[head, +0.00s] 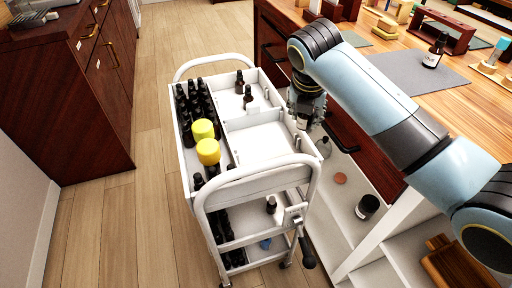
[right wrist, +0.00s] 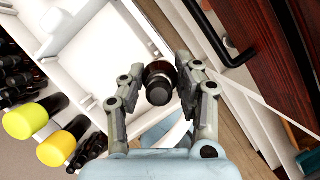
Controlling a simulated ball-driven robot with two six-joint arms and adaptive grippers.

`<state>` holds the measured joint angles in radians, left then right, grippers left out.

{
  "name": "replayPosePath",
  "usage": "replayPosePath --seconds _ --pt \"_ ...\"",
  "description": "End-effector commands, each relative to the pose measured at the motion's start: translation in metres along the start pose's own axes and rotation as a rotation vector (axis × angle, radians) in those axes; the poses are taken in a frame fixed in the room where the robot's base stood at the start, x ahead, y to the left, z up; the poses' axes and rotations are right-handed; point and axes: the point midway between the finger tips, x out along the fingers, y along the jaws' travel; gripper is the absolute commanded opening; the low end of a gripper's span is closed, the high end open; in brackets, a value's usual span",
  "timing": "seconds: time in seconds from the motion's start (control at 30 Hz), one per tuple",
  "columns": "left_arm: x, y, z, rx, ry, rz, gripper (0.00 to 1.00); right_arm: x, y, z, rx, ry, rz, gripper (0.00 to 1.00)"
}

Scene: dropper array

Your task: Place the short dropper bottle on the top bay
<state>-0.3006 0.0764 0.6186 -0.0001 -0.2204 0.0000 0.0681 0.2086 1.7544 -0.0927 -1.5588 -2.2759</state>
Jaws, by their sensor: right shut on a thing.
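My right gripper (head: 305,108) is shut on a dark dropper bottle, whose black cap (right wrist: 159,90) shows between the fingers in the right wrist view. In the head view the gripper is at the right edge of the white cart (head: 235,184), and its fingers hide most of the held bottle. The cart's top tray has a far bay with two dark bottles (head: 239,84) (head: 248,98) and an empty near bay (head: 262,141). The near bay also shows in the right wrist view (right wrist: 98,75). My left gripper is not in view.
Several dark bottles (head: 183,104) and yellow-topped bottles (head: 208,150) fill the tray's left strip. The cart's handle (head: 310,180) rises at the near end. A labelled bottle (head: 434,55) stands on a grey mat on the wooden counter. A dark cabinet (head: 270,45) stands beside the cart.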

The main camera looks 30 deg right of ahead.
Motion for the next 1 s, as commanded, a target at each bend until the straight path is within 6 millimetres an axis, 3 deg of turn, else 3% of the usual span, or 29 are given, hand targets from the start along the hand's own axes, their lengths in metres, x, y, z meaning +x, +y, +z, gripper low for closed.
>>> replayPosePath --seconds 0.2,0.4,0.57,0.8,1.0 --pt "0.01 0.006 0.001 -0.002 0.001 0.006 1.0 0.032 0.057 -0.01 0.0 0.005 0.004 0.0" --pt "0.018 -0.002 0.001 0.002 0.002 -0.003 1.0 0.053 0.093 -0.015 -0.002 0.002 0.002 0.0" --pt "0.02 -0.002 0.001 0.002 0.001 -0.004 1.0 0.06 0.102 -0.017 -0.002 0.002 0.001 0.0" --pt "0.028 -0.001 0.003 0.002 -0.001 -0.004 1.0 0.092 0.102 -0.03 -0.002 0.002 0.001 0.0" --pt "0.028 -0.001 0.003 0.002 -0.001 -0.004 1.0 0.094 0.102 -0.031 -0.001 0.0 0.002 0.0"
